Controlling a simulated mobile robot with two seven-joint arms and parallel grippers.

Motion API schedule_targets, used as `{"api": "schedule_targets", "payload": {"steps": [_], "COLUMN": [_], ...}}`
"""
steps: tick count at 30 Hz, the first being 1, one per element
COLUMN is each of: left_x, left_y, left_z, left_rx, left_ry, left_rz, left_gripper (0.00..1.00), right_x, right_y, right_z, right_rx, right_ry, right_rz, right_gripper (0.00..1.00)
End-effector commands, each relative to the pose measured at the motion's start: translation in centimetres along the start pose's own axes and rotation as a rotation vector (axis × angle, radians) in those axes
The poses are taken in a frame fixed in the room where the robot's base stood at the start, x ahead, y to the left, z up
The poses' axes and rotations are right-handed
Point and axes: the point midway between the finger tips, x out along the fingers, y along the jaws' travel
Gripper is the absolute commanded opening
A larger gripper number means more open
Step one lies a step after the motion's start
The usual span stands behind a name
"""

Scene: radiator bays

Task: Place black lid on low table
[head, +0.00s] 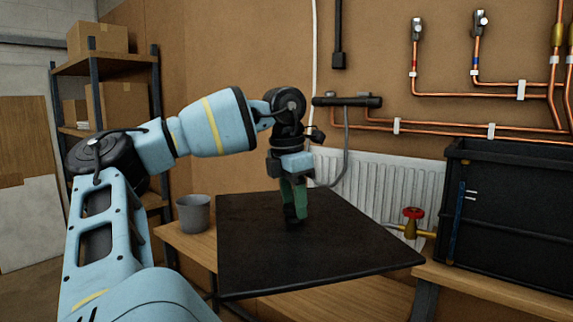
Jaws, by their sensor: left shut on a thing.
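The black lid (270,262) is a wide, flat dark panel in the middle of the head view. My left gripper (294,217) points down with green fingers at the lid's upper middle and is shut on it; the exact grip point is dark and hard to make out. A low wooden table (187,243) shows at the left of the lid, which hides much of it. I cannot tell whether the lid touches the table or hangs just above it. My right gripper is not in view.
A grey bucket (194,214) stands just left of the lid. A black crate (505,220) stands on a wooden bench (490,292) at the right. A red-handled valve (413,222) and white radiator (395,185) are behind. Shelving with boxes (122,105) is at the left.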

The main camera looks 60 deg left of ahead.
Motion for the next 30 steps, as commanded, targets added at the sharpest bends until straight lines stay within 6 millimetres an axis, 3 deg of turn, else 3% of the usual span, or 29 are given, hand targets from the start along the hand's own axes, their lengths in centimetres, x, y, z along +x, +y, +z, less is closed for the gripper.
{"api": "schedule_targets", "payload": {"steps": [1, 7, 14, 18, 21, 30], "left_x": [2.5, 12.4, 23.3, 29.9, 33.5, 40.7], "left_y": [0.3, 0.0, -3.2, -7.0, -10.2, -20.8], "left_z": [0.3, 1.1, 1.0, 0.6, 0.4, 0.3], "left_rx": [0.085, 0.48, 0.979, 1.34, 1.583, 2.265], "left_ry": [-0.001, 0.001, -0.001, -0.007, -0.011, -0.013], "left_rz": [-0.017, -0.064, -0.128, -0.175, -0.201, -0.275], "left_gripper": [0.07, 0.07, 0.07, 0.07, 0.07, 0.07], "right_x": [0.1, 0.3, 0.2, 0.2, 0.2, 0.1], "right_y": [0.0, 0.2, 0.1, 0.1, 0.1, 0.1], "right_z": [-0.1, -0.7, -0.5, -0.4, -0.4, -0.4], "right_rx": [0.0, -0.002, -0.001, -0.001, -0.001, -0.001], "right_ry": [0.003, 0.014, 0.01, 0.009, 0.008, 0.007], "right_rz": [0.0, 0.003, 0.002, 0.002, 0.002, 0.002], "right_gripper": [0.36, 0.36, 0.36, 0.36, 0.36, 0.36]}}
